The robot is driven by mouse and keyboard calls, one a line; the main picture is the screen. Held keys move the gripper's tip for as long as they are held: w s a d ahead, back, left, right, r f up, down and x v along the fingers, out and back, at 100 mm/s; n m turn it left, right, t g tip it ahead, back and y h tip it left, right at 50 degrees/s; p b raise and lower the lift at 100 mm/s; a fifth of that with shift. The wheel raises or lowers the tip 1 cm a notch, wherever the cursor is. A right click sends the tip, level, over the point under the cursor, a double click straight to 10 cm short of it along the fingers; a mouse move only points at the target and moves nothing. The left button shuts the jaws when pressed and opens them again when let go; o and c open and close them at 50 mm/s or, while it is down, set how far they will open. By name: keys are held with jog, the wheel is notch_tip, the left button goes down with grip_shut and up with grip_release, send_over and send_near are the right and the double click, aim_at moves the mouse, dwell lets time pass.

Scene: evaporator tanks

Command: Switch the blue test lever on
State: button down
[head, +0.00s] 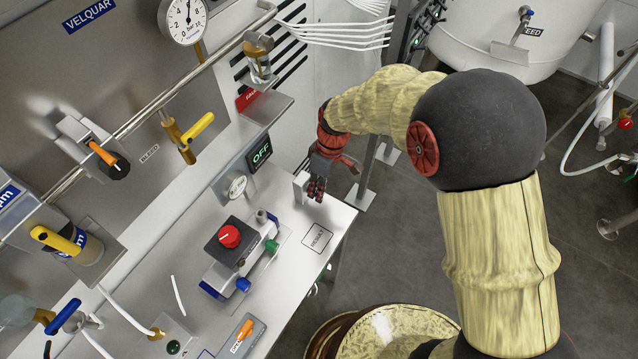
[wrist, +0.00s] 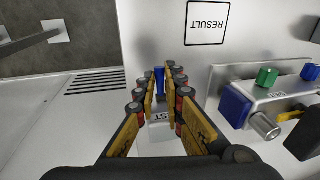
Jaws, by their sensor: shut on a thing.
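The blue test lever (wrist: 159,76) shows in the wrist view between the two fingers of my gripper (wrist: 164,82). The gripper is shut on it. Below it is a pale block (wrist: 162,130) with a label of which only "ST" is readable. In the head view my gripper (head: 317,191) is at the right part of the bench, against the light grey block (head: 300,187). The fingers hide the lever there. A small display (head: 259,152) behind the gripper reads "OFF" in green.
A square marked RESULT (head: 319,237) lies empty on the bench near its right edge. A device with a red knob (head: 229,236) and green and blue knobs stands left of my gripper. Yellow-handled valves (head: 196,127) and a gauge (head: 187,20) are on the back panel.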

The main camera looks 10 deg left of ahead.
jog(key=shift+w+a+r+g+h+p, duration=0.1)
jog(key=shift+a+r+g+h+p, duration=0.1)
jog(key=shift+h+p, duration=0.45)
jog(key=shift+w+a+r+g+h+p, duration=0.1)
jog(key=shift+g+h+p, duration=0.15)
jog(key=shift+p, duration=0.65)
jog(key=shift+d, duration=0.1)
